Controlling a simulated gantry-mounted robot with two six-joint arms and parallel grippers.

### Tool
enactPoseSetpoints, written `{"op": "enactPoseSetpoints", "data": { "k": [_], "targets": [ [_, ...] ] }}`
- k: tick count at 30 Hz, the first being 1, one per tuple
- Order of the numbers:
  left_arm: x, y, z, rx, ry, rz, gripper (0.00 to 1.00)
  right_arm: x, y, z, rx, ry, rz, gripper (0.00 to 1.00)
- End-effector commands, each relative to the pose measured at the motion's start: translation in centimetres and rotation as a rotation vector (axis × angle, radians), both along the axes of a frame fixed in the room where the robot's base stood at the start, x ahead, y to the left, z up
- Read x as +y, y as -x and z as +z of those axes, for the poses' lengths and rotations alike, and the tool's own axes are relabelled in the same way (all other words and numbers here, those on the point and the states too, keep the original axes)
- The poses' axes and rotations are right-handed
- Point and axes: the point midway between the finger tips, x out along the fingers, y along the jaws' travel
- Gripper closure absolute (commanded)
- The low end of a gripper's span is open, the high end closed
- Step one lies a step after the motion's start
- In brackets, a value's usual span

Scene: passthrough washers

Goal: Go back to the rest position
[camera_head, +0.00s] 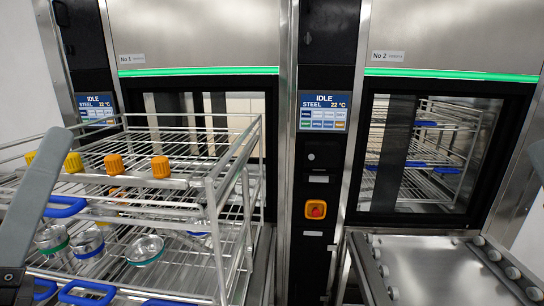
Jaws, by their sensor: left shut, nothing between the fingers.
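My left gripper (48,160) is at the left edge, its grey finger pointing up in front of the wire rack. It is shut with nothing in it. A grey sliver (538,158) at the right edge looks like part of my right gripper; most of it is outside the picture, and its jaws cannot be judged.
A wire rack cart (215,200) with orange-capped bottles (160,167), metal bowls (145,250) and blue-handled baskets (88,292) stands before washer No 1 (200,40). Washer No 2 (450,35) shows another rack (430,150) through its window. A metal table (440,270) stands below it. Both panels read IDLE.

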Motion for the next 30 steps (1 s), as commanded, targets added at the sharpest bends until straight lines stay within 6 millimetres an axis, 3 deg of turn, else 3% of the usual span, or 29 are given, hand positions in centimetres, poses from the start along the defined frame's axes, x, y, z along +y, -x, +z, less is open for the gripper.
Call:
{"op": "enactPoseSetpoints", "data": {
  "k": [3, 6, 9, 14, 24, 27, 30],
  "targets": [
    [-0.8, 1.6, 0.7, -0.04, -0.254, 0.211, 1.0, 0.0, 0.0, -0.1, 0.0, 0.0, 0.0, 0.5],
    [-1.1, 1.6, 0.6, -0.043, -0.461, 0.41, 1.0, 0.0, 0.0, -0.1, 0.0, 0.0, 0.0, 0.5],
    [-1.0, 1.6, 6.8, -0.043, -0.468, 0.42, 1.0, 0.0, 0.0, 6.2, 0.0, 0.0, 0.0, 0.5],
    [-1.0, 1.5, 13.6, -0.041, -0.467, 0.42, 1.0, 0.0, 0.0, 13.0, -0.001, 0.0, 0.0, 0.5],
    [-0.9, 1.5, 30.1, -0.039, -0.465, 0.42, 1.0, 0.0, 0.0, 29.6, 0.0, 0.0, 0.0, 0.5],
    [-0.9, 1.5, 34.4, -0.039, -0.465, 0.42, 1.0, 0.0, 0.0, 33.8, 0.0, 0.0, 0.0, 0.5],
    [-0.9, 1.5, 37.2, -0.039, -0.465, 0.42, 1.0, 0.0, 0.0, 36.7, 0.0, 0.0, 0.0, 0.5]
  ]
}}
